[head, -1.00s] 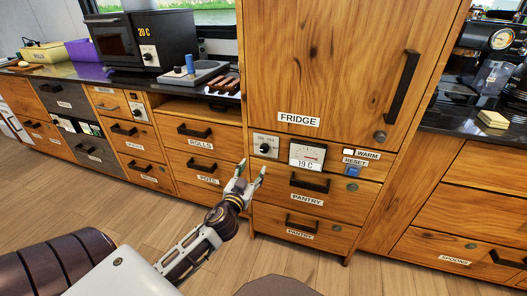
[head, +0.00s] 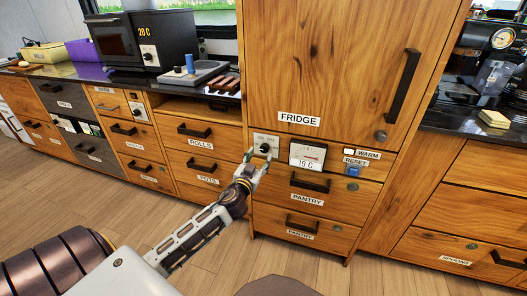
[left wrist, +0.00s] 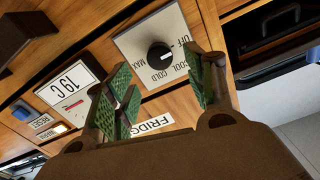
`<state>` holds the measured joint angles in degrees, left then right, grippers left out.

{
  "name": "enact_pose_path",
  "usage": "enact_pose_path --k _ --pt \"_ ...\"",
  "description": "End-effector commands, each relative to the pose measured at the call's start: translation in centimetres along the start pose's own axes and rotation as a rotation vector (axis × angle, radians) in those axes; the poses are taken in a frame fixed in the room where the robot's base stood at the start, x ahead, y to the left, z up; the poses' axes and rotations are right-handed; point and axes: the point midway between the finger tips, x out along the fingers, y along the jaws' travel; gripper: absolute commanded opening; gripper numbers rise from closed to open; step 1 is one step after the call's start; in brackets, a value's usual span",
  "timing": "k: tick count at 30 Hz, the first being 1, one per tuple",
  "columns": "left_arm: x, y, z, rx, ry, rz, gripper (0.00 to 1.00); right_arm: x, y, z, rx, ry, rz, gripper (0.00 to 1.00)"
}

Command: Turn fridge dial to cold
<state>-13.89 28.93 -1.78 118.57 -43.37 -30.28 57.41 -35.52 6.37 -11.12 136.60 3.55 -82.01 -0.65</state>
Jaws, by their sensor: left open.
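The fridge dial is a black knob (left wrist: 160,55) on a pale plate marked OFF, COOL and COLD in the left wrist view. In the head view the dial (head: 265,147) sits below the FRIDGE label, left of the gauge. The gauge (head: 308,157) reads 19 C; it also shows in the left wrist view (left wrist: 70,92). My left gripper (head: 257,160) is open at the dial plate, its green-padded fingers on either side of the knob in the wrist view, with no contact visible. My right gripper is not in view.
The wooden fridge door (head: 340,60) with a black handle is above. A WARM lamp (head: 349,152) and blue RESET button (head: 352,171) are right of the gauge. PANTRY drawers (head: 307,190) lie below. A microwave (head: 145,40) stands on the left counter.

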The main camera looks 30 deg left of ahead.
Motion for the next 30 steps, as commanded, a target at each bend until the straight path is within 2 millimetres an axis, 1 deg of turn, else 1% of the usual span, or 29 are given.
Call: enact_pose_path --k 9,21,30 --pt "2.4 0.0 0.0 0.000 0.001 0.000 0.55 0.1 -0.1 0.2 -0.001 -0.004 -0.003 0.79" --pt "5.1 0.0 -0.1 0.000 0.001 0.001 0.55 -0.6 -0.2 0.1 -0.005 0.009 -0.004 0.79" --pt "6.1 0.0 0.0 -0.001 0.000 0.000 0.55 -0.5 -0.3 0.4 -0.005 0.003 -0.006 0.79"
